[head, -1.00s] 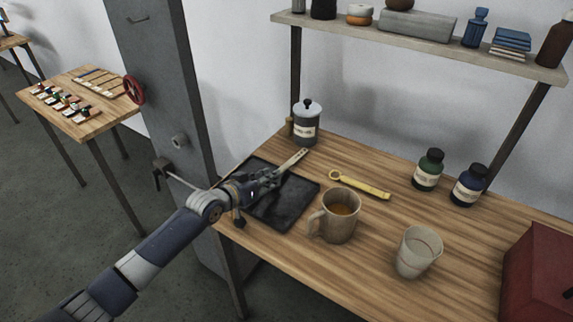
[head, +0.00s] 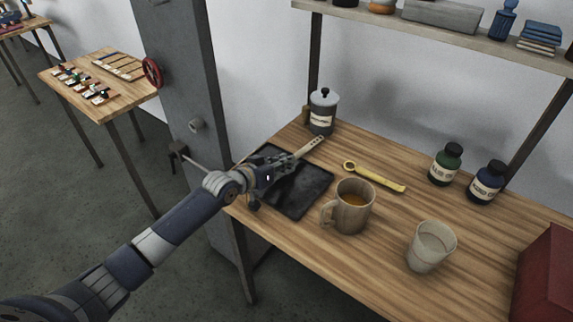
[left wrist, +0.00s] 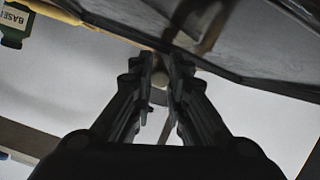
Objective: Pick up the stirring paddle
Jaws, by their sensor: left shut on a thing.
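The stirring paddle (head: 311,147) is a pale wooden stick with small holes in its broad end. It slants up and to the right over the back part of the black tray (head: 305,196). My left gripper (head: 285,170) is shut on the paddle, whose broad end sticks out past the fingers. In the left wrist view, the fingers (left wrist: 160,68) close around a small tan end of the paddle (left wrist: 159,92). The gripper hides the rest of the paddle. I cannot tell whether the paddle touches the tray. My right gripper is not in view.
A grey-lidded canister (head: 322,112) stands behind the tray. A yellow tool (head: 375,178), a wooden mug (head: 354,206) and a pale cup (head: 431,246) are to the right. A grey pillar (head: 182,100) stands left of the table. A shelf (head: 450,38) hangs above.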

